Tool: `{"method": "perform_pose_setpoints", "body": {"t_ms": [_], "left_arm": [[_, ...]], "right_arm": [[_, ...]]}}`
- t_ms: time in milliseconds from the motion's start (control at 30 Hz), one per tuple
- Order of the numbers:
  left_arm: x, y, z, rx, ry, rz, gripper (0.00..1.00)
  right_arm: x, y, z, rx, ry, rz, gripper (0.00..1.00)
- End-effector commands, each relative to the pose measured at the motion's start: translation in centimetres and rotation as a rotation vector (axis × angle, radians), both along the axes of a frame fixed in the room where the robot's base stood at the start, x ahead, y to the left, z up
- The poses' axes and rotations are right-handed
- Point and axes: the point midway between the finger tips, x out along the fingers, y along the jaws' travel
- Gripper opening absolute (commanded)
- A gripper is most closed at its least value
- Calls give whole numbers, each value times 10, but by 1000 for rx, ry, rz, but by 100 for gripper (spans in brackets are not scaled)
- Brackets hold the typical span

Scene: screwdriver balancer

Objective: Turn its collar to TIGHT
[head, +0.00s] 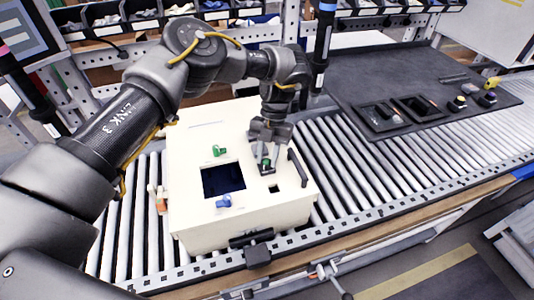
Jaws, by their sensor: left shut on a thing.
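My left gripper (267,160) points down over the top of a cream box (240,205). Its fingers are shut around a small dark and green part (265,163) on the box top, mostly hidden between them. A dark upright tool with a blue band (328,6) stands behind the box, to the right of my left arm. Another dark tool with a red band (4,48) leans at the far left. I cannot make out a collar marking or TIGHT label on any of them. My right gripper is not in view.
The box top has a green fitting (219,151), a blue fitting (223,201), a dark window (223,180) and a black handle (297,167). The box sits on a roller conveyor (370,172), clear to the right. A black mat (385,72) with trays lies behind; parts bins line the back.

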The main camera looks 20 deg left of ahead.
Motion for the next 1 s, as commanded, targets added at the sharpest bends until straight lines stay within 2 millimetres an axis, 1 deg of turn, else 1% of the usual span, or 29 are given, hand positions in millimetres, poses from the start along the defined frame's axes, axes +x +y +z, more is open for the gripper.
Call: {"method": "perform_pose_setpoints", "body": {"t_ms": [200, 633, 667, 800, 833, 1000], "left_arm": [[0, -1, 0, 0, 0, -40, 5], [0, -1, 0, 0, -1, -48, 5], [0, -1, 0, 0, -1, -47, 30], [0, -1, 0, 0, -1, -47, 48], [0, -1, 0, 0, -1, -47, 50], [0, 0, 0, 0, 0, -47, 50]], "right_arm": [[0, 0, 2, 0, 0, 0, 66], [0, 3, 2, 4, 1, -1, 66], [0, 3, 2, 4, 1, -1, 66], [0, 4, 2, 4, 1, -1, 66], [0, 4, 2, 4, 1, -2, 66], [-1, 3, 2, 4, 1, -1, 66]]}}
